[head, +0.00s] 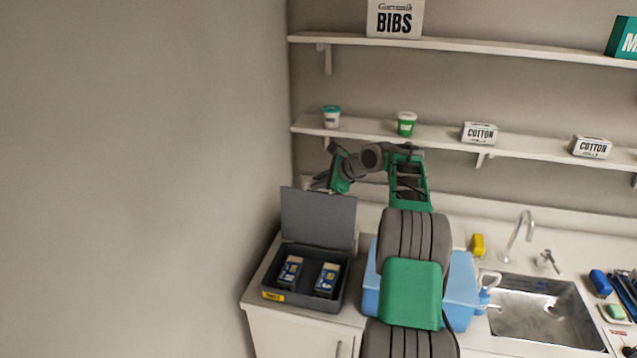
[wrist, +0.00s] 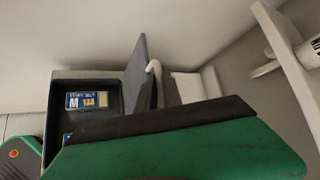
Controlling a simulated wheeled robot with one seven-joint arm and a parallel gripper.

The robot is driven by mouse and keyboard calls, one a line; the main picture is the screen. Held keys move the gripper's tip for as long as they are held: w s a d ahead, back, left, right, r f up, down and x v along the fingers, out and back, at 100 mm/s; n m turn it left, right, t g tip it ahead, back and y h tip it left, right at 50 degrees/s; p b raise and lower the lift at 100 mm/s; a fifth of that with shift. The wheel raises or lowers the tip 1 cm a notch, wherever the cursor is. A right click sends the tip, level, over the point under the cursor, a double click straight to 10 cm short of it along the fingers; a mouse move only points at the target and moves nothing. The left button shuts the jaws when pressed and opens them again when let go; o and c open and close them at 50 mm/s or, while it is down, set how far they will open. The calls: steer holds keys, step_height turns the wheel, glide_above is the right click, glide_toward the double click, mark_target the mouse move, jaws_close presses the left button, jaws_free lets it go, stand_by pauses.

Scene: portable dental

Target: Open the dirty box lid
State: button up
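The dark grey box (head: 333,302) stands on the counter at left, with a yellow label on its front whose lettering is too small to read surely. Its grey lid (head: 318,219) is raised and stands roughly upright at the back. Two blue-and-white packs (head: 290,271) (head: 327,279) lie inside. In the wrist view the raised lid (wrist: 137,76) stands beside the open box (wrist: 88,76). My gripper (head: 322,182) is above the lid's top edge, at its back right; I cannot tell whether it touches the lid. Its fingers are too small and dark to read.
A light blue container (head: 463,303) stands right of the box, partly hidden by my arm. A sink (head: 540,310) with a tap (head: 517,235) and a yellow item (head: 478,244) are farther right. A shelf (head: 450,135) with cups and cotton boxes runs above; the wall is close at left.

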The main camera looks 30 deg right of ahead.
steer(key=o, duration=0.3)
steer(key=shift+s+a+f, duration=0.1)
steer(key=shift+a+f, duration=0.05)
steer(key=shift+f, duration=0.4)
steer(key=shift+s+r, duration=0.2)
steer(key=shift+s, duration=0.05)
steer(key=v, duration=0.5)
steer(key=b+v, duration=0.1)
steer(key=v, duration=0.1)
steer(key=shift+w+d+r, duration=0.1)
steer(key=shift+d+r, duration=0.2)
steer(key=shift+r, duration=0.3)
